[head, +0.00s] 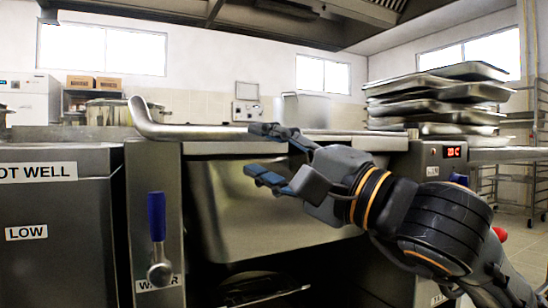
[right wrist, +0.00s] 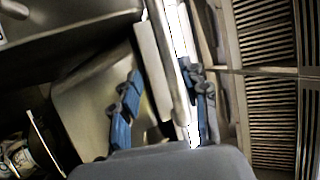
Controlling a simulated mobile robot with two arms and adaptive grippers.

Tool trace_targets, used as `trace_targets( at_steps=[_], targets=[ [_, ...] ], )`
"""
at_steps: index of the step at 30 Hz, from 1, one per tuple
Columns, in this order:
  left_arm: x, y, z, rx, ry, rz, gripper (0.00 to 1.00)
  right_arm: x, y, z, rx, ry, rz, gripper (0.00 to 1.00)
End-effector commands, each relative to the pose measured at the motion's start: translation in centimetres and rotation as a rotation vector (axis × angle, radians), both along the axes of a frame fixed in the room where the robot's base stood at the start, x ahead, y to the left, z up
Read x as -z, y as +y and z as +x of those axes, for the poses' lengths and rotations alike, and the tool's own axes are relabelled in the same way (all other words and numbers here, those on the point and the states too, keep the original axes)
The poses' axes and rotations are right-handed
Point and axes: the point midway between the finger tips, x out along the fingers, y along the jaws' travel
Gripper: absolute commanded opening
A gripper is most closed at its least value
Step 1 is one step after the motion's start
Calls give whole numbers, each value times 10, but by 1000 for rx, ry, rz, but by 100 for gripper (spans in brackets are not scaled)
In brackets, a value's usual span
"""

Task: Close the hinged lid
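The hinged lid (head: 355,142) looks nearly level, seen edge-on across the top of the large steel pan (head: 270,215). A round metal bar handle (head: 190,132) with a bent left end runs along its front. My right gripper (head: 268,154) is at the handle's right part, one finger at bar height and the other below it. In the right wrist view the gripper (right wrist: 163,108) is open, with the bar (right wrist: 172,62) passing between the fingers, closer to the right one. Firm contact cannot be told. My left gripper is not in view.
A blue-handled lever (head: 157,225) stands left of the pan. A hot well cabinet (head: 60,230) is at the left. Stacked steel trays (head: 440,95) stand behind at the right. A control panel with a red display (head: 452,152) is beyond my right arm.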

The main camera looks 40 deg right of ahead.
Motion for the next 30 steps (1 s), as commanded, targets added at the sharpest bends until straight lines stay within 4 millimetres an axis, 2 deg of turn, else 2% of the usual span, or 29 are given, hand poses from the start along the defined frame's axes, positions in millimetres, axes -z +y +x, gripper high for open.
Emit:
trace_targets(
  at_steps=[10,30],
  targets=[
    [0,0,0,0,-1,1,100,6,-3,-18,2,3,0,45],
    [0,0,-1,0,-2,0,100,6,-2,-20,-1,2,1,45]
  ],
)
